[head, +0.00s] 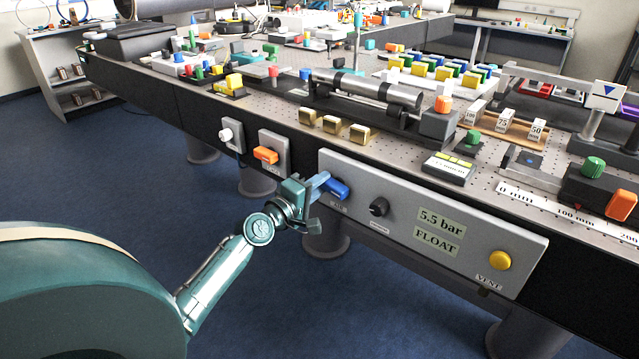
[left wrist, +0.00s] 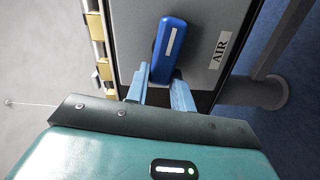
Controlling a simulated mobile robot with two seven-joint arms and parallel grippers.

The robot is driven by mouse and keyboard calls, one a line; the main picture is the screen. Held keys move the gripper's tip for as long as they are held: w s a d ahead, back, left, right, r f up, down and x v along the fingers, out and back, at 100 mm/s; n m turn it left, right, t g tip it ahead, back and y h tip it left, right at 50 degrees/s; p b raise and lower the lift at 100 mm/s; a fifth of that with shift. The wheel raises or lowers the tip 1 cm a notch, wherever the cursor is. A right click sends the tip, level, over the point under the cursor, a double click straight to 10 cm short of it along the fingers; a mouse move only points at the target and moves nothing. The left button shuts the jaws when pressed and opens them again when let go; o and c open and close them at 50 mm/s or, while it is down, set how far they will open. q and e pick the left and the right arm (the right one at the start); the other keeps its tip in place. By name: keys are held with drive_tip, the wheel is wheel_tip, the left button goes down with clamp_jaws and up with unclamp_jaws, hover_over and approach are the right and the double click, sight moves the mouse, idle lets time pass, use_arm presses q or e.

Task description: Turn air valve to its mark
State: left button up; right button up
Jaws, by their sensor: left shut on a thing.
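The air valve is a blue handle (head: 335,189) with a white line along it, at the left end of the grey front panel (head: 400,262). In the left wrist view the blue handle (left wrist: 169,50) stands slightly tilted beside the label AIR (left wrist: 219,50). My left gripper (head: 318,188) is at the handle, and in the left wrist view its two light-blue fingers (left wrist: 160,92) are shut on the handle's near end. The fingers hide part of the handle in the head view. I cannot make out the valve's mark. My right gripper is not in view.
The panel also bears a black knob (head: 378,207), displays reading 5.5 bar (head: 440,220) and FLOAT (head: 436,243), and a yellow VENT button (head: 500,260). An orange switch (head: 265,154) sits left of the panel. The table top above is crowded; the floor in front is clear.

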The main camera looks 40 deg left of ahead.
use_arm(q)
drive_tip(key=shift+f+n, duration=0.15)
drive_tip(key=shift+n, duration=0.65)
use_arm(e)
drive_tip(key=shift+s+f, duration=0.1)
use_arm(q)
drive_tip(key=o, duration=1)
drive_tip(key=shift+f, duration=0.1)
drive_tip(key=shift+s+a+b, duration=0.15)
drive_tip(key=shift+s+b, duration=0.15)
drive_tip(key=shift+s, duration=1.9)
drive_tip(key=shift+s+a+b, duration=0.2)
drive_tip(key=shift+s+b, duration=0.05)
drive_tip(key=shift+s, duration=1.9)
drive_tip(key=shift+s+a+b, duration=0.15)
drive_tip(key=shift+s+b, duration=0.15)
drive_tip(key=shift+s, duration=1.9)
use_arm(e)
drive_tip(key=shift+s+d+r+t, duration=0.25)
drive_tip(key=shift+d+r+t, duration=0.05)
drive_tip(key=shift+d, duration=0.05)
